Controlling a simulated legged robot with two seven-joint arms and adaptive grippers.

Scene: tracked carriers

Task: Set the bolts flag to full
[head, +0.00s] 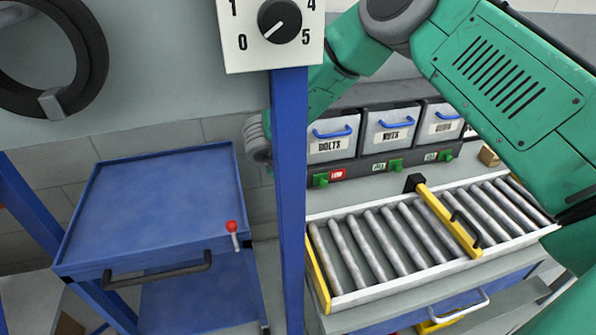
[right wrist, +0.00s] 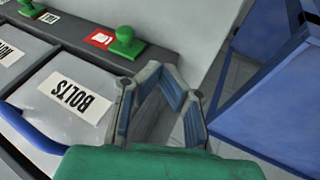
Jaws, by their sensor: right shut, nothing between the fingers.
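The bolts bin (head: 332,148) is a grey bin with a blue handle and a BOLTS label. On the rail below it sit a red bolts flag (head: 338,174) and a green knob (head: 320,180). In the right wrist view the picture is turned over; the red flag (right wrist: 100,39) with a white mark and its green knob (right wrist: 127,44) lie beyond the BOLTS label (right wrist: 76,96). My right gripper (right wrist: 182,92) is shut and empty, beside the bolts bin and apart from the knob. In the head view the blue post partly hides my right arm's end. My left gripper is out of view.
A blue post (head: 289,200) carries a dial panel (head: 240,45). A roller conveyor (head: 400,240) with a yellow bar lies in front. A blue cart (head: 150,205) stands left.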

